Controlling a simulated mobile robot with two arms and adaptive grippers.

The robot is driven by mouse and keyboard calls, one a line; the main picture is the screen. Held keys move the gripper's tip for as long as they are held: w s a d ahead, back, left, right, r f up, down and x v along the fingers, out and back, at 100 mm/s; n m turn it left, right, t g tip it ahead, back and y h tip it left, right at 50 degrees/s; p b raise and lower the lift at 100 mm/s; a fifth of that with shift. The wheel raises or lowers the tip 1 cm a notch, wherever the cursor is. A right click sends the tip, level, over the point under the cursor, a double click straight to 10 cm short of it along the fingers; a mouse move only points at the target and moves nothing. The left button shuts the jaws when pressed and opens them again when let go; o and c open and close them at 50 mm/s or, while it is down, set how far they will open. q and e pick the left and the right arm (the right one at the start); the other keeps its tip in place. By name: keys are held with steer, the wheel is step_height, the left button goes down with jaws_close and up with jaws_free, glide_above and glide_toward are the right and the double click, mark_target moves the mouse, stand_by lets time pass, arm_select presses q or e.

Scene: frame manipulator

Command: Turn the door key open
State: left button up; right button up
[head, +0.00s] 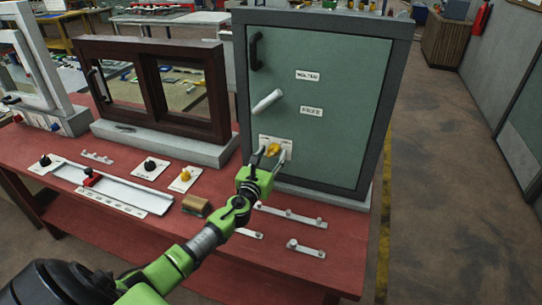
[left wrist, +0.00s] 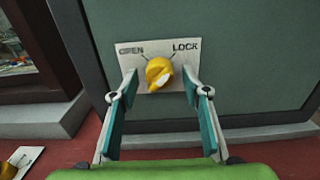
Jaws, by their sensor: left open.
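The yellow door key (head: 273,149) sits on a pale plate (head: 263,142) low on the green door (head: 345,120) of a grey cabinet. In the left wrist view the key (left wrist: 157,70) is a rounded yellow knob with a white mark at its lower right. The plate (left wrist: 180,93) there reads OPEN at left and LOCK at right. My left gripper (head: 269,154) is in front of the plate, its fingers spread to either side of the key. In the left wrist view the gripper (left wrist: 158,95) is open, and the key shows between the fingertips with gaps.
The door has a black handle (head: 255,50) and a pale lever (head: 266,102). A dark wooden window frame (head: 150,85) stands left of the cabinet. Knobs, a slider track (head: 125,196) and small bars (head: 306,249) lie on the red table (head: 70,225).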

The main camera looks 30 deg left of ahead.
arm_select(q)
steer(key=c, duration=1.1)
steer(key=n+b, duration=0.1)
steer(key=n, duration=0.3)
steer(key=n+b, duration=0.1)
steer(key=n, duration=0.3)
steer(key=shift+d+n+b, duration=0.1)
steer(key=shift+n+b, duration=0.2)
steer(key=n, duration=0.4)
steer(key=shift+n+b, duration=0.3)
steer(key=n, duration=0.4)
steer(key=shift+r+n, duration=0.15)
steer(key=shift+n, duration=0.15)
